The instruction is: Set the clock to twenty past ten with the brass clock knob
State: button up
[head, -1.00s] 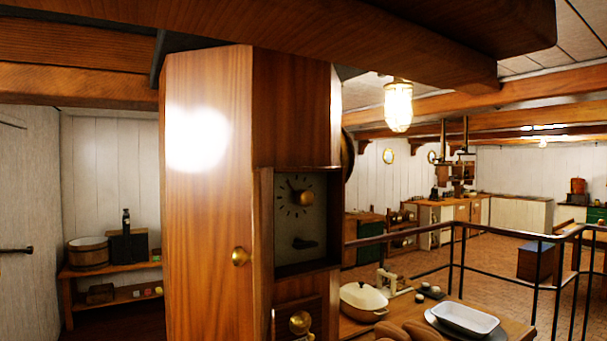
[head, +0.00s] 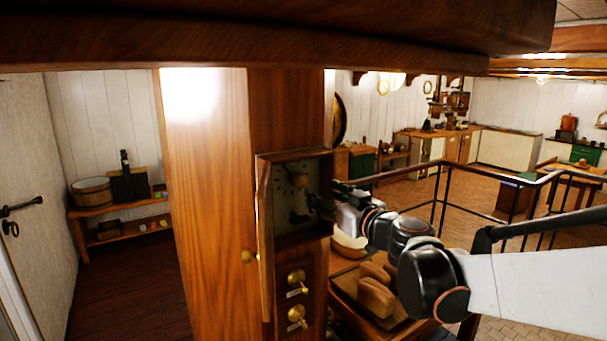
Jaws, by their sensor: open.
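The clock (head: 283,214) has a dark, square face in a wooden frame on the tall wooden cabinet. The hands are too small and dark to read. My gripper (head: 319,204) is open at the right edge of the clock, just right of and below the knob. Its dark fingers cover part of the face's right side. I cannot tell whether they touch the knob or the face.
Two more brass knobs (head: 296,277) sit on a panel below the clock. The cabinet (head: 205,200) fills the space to the left. Bread loaves (head: 376,297) lie on a table below my arm. A dark railing (head: 440,176) runs behind it. A heavy beam (head: 250,45) hangs overhead.

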aim_at(302, 182)
jog(key=p+x, duration=0.2)
jog(key=x, duration=1.1)
jog(key=shift+w+p, duration=0.15)
jog(key=shift+p, duration=0.15)
jog(key=c, duration=1.1)
